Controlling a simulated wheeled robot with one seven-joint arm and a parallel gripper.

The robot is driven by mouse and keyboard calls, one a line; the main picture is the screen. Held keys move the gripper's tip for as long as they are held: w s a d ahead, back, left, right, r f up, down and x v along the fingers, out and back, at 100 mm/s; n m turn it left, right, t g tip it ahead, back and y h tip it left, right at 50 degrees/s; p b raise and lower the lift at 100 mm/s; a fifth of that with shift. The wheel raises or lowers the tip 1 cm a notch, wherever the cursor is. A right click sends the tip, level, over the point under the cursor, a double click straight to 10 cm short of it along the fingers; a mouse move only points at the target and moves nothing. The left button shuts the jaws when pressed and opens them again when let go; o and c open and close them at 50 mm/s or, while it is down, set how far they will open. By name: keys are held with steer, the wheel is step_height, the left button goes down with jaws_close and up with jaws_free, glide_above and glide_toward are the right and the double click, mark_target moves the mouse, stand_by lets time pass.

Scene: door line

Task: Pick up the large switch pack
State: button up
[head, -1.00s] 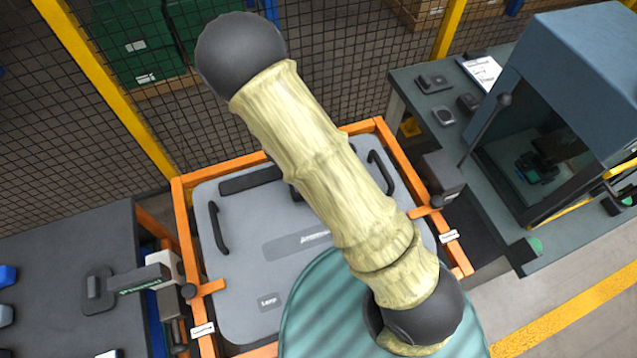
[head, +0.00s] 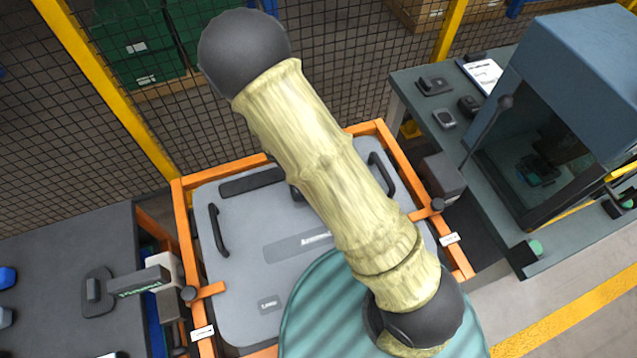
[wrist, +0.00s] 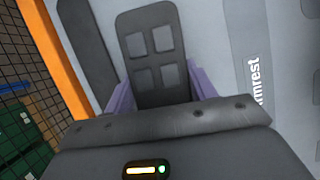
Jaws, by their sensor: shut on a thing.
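The large switch pack (wrist: 152,48), a dark grey plate with square buttons in two rows, shows in the wrist view between the purple fingers. My gripper (wrist: 161,84) is shut on it, with one finger along each side. Behind it lies the pale grey door panel (wrist: 212,40), with a strip lettered "armrest" (wrist: 255,75) to the right. I cannot tell whether the pack touches the panel. In the head view my arm hides the gripper and pack over the door panel (head: 245,215).
An orange frame (head: 186,235) holds the panel, with clamps on both sides. A dark table (head: 60,255) stands at the left. A bench (head: 425,110) with small dark parts and a blue-grey machine (head: 570,70) stands at the right. A mesh fence (head: 330,60) runs behind.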

step_height(320, 180, up, 8)
steer(key=shift+w+f+b, duration=0.1)
steer(key=shift+f+b, duration=0.1)
steer(key=shift+b, duration=0.4)
steer(key=shift+s+r, duration=0.25)
steer(key=shift+r, duration=0.55)
steer(key=shift+w, duration=0.1)
steer(key=o, duration=0.6)
steer(key=shift+c, duration=0.2)
steer(key=c, duration=0.5)
